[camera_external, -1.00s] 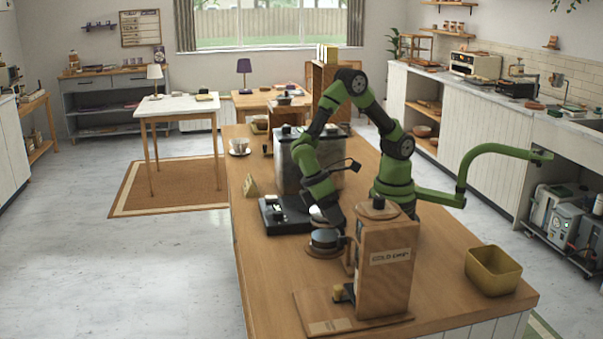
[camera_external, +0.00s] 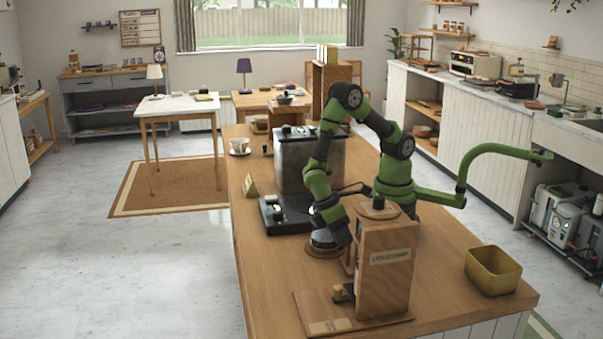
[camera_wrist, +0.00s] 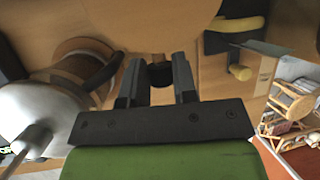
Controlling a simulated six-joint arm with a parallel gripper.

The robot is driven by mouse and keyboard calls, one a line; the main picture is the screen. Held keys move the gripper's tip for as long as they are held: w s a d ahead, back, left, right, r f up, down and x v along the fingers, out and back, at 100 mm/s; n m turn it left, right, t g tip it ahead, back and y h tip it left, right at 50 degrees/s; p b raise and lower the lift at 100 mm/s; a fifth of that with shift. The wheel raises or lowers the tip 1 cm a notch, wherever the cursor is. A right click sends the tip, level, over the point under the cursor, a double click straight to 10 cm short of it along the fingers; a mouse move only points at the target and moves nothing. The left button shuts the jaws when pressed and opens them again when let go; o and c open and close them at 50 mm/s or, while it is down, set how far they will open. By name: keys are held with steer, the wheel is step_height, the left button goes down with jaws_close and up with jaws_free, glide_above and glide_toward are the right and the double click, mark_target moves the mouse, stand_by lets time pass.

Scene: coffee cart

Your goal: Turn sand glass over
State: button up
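I cannot clearly make out a sand glass in either view. My gripper (camera_wrist: 157,62) shows in the wrist view with its two dark fingers apart. A small dark round thing (camera_wrist: 160,74) shows between the fingers; I cannot tell whether it touches them or what it is. In the external view my gripper is low over the counter, just left of the wooden tower (camera_external: 388,270), and its fingertips are hidden there. A dark round vessel on a wooden base (camera_external: 323,250) is close to it on the left.
The wooden counter (camera_external: 270,285) is clear at its front left. A black scale-like device (camera_external: 285,214) and a large metal machine (camera_external: 293,160) stand behind my gripper. A yellow bin (camera_external: 492,271) is at the right. In the wrist view, a silver vessel (camera_wrist: 40,112) is at the left.

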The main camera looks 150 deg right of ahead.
steer(key=shift+w+a+m+g+h, duration=0.15)
steer(key=shift+m+g+h, duration=0.15)
steer(key=shift+g+h, duration=0.7)
steer(key=o, duration=0.9)
steer(key=v, duration=1)
